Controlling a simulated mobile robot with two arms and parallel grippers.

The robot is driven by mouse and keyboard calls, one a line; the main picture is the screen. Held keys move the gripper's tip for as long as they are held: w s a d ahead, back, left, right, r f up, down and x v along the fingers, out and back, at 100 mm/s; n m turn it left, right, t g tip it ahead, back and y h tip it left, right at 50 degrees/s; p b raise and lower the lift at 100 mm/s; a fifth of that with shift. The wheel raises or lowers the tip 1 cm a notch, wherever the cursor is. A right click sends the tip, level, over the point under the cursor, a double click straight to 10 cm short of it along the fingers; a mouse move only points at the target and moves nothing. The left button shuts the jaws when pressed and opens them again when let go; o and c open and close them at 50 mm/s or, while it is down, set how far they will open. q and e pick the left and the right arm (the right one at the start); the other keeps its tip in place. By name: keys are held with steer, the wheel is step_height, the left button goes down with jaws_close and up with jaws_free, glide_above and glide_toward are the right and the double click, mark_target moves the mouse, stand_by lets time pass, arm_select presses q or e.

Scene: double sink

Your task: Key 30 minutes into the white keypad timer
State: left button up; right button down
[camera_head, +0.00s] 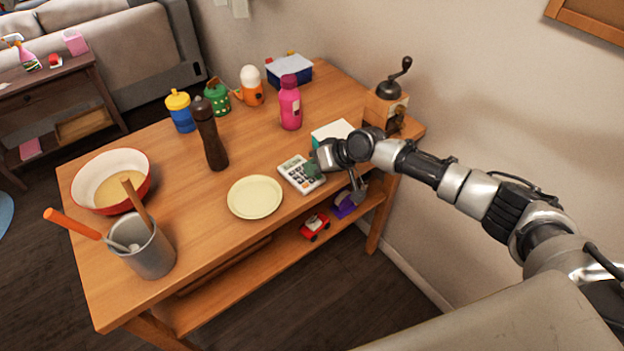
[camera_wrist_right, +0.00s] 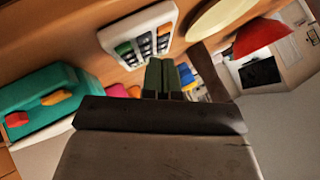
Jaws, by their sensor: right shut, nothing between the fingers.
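The white keypad timer (camera_head: 290,169) lies on the wooden table, right of the pale yellow plate. No readout is legible. My left gripper is not in view.
The yellow plate (camera_head: 255,197) lies left of the timer. A white and teal box (camera_head: 333,131) stands behind my right gripper, beside a coffee grinder (camera_head: 387,106). A pink bottle (camera_head: 290,103) and a dark pepper mill (camera_head: 209,135) stand farther back. The table's front edge is close.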

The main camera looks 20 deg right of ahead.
mark_target(313, 179)
stand_by(0.7)
steer(key=shift+f+b, duration=0.3)
steer(key=shift+f, duration=0.15)
steer(key=shift+f, duration=0.3)
stand_by(0.4)
steer(key=shift+r, duration=0.1)
steer(key=shift+r+p, duration=0.45)
steer(key=shift+r, duration=0.2)
steer(key=shift+r, duration=0.1)
step_height(313, 179, up, 5)
steer(key=p, duration=0.4)
stand_by(0.4)
